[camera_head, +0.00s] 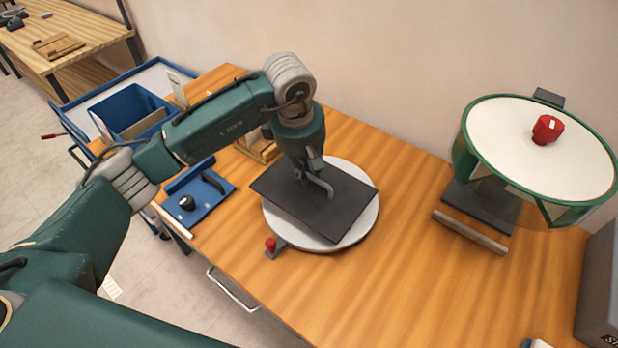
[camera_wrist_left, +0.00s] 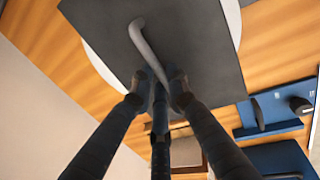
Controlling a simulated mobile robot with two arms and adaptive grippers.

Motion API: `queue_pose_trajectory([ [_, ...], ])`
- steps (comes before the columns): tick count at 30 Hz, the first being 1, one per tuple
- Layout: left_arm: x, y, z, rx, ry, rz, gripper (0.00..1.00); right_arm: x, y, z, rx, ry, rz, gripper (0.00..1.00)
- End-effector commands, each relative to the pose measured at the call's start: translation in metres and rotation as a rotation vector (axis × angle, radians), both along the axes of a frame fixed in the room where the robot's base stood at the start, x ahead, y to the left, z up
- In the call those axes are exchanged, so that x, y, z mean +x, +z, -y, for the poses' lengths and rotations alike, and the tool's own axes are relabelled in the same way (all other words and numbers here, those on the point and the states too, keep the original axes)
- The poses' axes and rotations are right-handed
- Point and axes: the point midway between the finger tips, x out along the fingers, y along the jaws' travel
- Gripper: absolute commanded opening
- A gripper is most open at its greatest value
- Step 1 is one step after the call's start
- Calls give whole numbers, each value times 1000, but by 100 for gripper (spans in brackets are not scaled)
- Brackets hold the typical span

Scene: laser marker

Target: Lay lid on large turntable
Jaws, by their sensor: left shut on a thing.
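The lid (camera_head: 335,215) is a dark grey, flat rectangular plate with a raised metal handle (camera_head: 322,186). It is over the large turntable (camera_head: 362,231), a round white disc on the wooden table. The lid covers most of the disc and its left corner reaches past the rim. I cannot tell whether it touches the disc. My left gripper (camera_head: 311,180) is shut on the lid's handle from above. In the left wrist view the fingers (camera_wrist_left: 158,82) close around the handle, with the dark lid (camera_wrist_left: 190,45) beyond. My right gripper is not in view.
A blue tray (camera_head: 216,197) with a black knob lies left of the turntable. A red button (camera_head: 271,244) stands at its front edge. A green-rimmed round white machine top (camera_head: 500,140) with a red knob is at right. The table's front middle (camera_head: 390,290) is clear.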

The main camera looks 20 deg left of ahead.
Motion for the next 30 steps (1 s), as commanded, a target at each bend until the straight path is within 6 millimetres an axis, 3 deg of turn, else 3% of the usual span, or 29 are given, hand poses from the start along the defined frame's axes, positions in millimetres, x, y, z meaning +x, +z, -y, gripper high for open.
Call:
queue_pose_trajectory([
  [2,0,-7,0,-1,0,-2,0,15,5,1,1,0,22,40],
  [5,1,-12,1,-1,0,1,0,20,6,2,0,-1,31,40],
  [14,0,-47,1,-1,0,-2,0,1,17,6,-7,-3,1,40],
  [24,1,-53,0,-1,-1,2,0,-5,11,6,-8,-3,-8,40],
  [25,0,-52,0,0,-1,1,21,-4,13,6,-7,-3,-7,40],
  [27,0,-51,0,0,0,1,34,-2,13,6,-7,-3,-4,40],
  [30,0,-51,0,0,0,1,34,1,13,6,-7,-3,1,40],
])
